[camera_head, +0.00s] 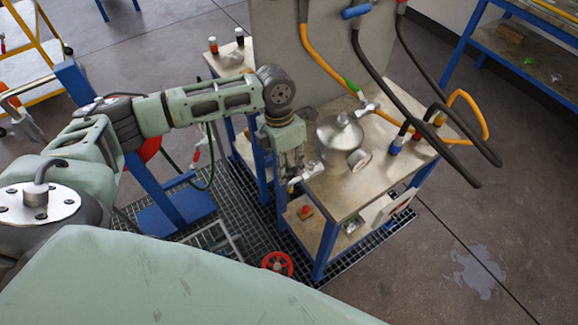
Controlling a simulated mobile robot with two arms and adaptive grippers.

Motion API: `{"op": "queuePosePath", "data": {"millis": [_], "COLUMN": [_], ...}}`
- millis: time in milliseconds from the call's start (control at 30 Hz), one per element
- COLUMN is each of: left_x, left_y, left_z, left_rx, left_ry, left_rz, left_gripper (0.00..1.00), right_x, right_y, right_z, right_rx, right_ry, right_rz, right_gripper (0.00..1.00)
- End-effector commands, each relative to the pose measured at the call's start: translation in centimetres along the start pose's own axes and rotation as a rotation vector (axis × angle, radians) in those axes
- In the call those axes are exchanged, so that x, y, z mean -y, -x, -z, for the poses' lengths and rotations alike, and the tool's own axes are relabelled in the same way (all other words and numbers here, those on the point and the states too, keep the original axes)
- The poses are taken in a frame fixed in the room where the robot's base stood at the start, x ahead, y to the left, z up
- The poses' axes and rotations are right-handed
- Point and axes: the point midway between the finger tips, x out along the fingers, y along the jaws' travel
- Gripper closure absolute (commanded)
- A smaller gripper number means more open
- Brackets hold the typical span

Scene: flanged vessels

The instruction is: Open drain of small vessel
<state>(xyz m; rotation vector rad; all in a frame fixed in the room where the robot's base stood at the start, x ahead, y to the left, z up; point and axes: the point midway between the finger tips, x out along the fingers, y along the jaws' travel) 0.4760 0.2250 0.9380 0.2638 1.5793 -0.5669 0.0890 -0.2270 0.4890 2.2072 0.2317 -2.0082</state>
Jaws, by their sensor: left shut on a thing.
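The small vessel (338,143) is a shiny metal pot with a lid, standing on a workbench. A short flanged stub (359,159) sticks out of its front right side. A pale drain fitting (308,172) sits at its lower left, by the bench edge. My left gripper (290,178) reaches down beside the vessel's left side, fingers pointing down, and is shut on the drain's handle at that fitting. The fingers hide most of the handle, and its exact angle cannot be told. My right gripper is not in view.
The workbench (385,165) has blue legs and a tall grey panel behind. Orange and black hoses (440,140) hang over its right side. A red handwheel (277,263) is low in front, near the floor grating (375,240). Open floor lies to the right.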

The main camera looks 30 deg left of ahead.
Motion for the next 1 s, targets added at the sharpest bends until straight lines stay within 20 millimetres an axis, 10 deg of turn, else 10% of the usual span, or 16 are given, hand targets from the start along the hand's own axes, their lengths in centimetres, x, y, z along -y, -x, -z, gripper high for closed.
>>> {"op": "queuePosePath", "data": {"millis": [300,667,1000], "left_x": [-0.2,-0.1,-0.1], "left_y": [0.2,0.5,6.6], "left_z": [-0.2,-0.1,-0.2], "left_rx": [0.006,0.004,0.007], "left_ry": [-0.001,-0.001,-0.002], "left_rz": [-0.005,-0.002,-0.005], "left_gripper": [0.65,0.65,0.65], "right_x": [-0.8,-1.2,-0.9], "right_y": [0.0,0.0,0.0], "right_z": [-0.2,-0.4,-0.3], "right_rx": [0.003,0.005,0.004], "right_ry": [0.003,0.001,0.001], "right_rz": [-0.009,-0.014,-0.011], "right_gripper": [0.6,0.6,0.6]}}
